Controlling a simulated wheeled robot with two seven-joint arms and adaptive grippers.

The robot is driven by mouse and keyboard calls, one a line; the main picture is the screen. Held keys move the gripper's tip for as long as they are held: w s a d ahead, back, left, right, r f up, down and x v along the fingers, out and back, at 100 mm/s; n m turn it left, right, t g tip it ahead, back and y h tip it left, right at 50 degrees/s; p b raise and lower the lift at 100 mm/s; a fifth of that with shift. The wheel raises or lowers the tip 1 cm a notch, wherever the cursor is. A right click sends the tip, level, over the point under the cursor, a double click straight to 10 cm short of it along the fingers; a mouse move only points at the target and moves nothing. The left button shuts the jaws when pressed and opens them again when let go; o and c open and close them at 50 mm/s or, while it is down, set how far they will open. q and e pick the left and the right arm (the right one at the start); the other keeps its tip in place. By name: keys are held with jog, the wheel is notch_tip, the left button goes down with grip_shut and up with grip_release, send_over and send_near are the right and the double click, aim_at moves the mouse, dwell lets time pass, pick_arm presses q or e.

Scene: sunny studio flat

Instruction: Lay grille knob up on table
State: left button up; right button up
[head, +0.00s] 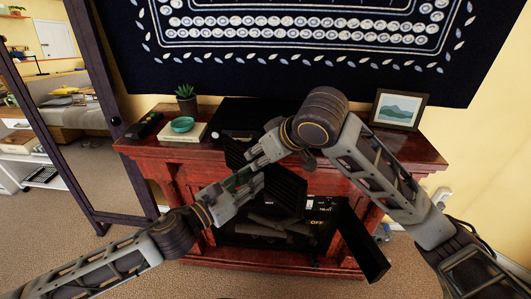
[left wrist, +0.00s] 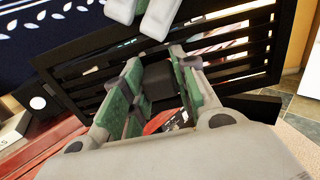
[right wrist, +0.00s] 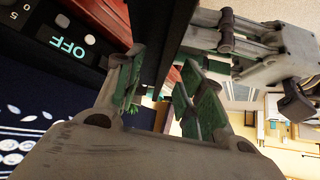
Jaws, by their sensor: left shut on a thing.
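The black slatted grille (head: 288,190) is held up, tilted, in front of the red wooden table (head: 425,152). My left gripper (head: 256,183) is shut on its dark knob (left wrist: 160,80); the slats (left wrist: 232,45) spread behind the knob in the left wrist view. My right gripper (head: 256,157) is by the grille's upper left part. In the right wrist view its fingers (right wrist: 158,92) stand apart, with the grille's dark edge (right wrist: 158,40) between or just beyond them; contact is not clear. My arms hide part of the grille.
On the table top are a plant (head: 186,100), a teal bowl (head: 182,125) on a book, a black box (head: 235,112) and a framed picture (head: 398,109). Below is a dark opening with an "OFF" display (head: 318,222). A black panel (head: 363,240) juts out at right.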

jog(key=shift+c, duration=0.4)
grip_shut()
pick_arm(q)
jog(key=shift+o, duration=0.2)
jog(key=o, duration=1.1)
